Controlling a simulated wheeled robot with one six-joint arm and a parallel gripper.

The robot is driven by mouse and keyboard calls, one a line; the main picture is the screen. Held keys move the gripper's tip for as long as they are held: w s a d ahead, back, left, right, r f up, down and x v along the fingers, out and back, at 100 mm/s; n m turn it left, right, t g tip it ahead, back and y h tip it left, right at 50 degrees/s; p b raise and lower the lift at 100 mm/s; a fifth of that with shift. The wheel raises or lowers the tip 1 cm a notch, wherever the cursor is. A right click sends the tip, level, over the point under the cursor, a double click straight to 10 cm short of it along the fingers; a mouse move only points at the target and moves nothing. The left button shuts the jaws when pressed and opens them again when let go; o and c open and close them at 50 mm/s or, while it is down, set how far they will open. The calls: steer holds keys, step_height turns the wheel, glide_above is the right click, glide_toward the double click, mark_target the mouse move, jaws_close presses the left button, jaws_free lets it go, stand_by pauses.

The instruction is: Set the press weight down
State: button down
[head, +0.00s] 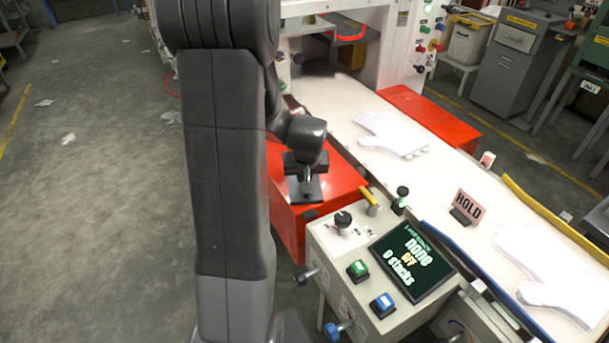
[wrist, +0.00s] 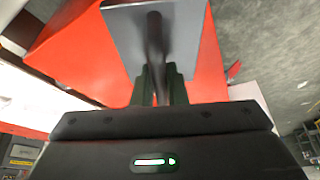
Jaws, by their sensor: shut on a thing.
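The press weight (head: 304,191) is a dark grey flat plate with an upright handle. It is at or just over the top of the red cabinet (head: 340,185) left of the white belt; I cannot tell whether it touches. My gripper (head: 308,171) is above the plate and shut on the handle. In the wrist view the grey plate of the press weight (wrist: 190,45) lies beyond the fingers of my gripper (wrist: 158,88), with red surface around it. The fingers hide part of the handle.
The control box (head: 345,265) with buttons, knobs and a screen (head: 412,262) stands in front of the cabinet. White gloves (head: 390,133) lie on the belt (head: 440,175), with a HOLD sign (head: 467,206) near its edge. A yellow-handled lever (head: 370,198) rises from the control box.

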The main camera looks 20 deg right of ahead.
steer(key=c, duration=1.5)
jaws_free()
steer(key=shift+o, duration=0.2)
steer(key=shift+s+r, duration=0.1)
steer(key=shift+r, duration=0.3)
steer(key=p+v, duration=0.1)
steer(key=v, duration=1)
steer(key=shift+s+r, duration=0.15)
steer(key=shift+s, duration=0.05)
steer(key=shift+a, duration=0.1)
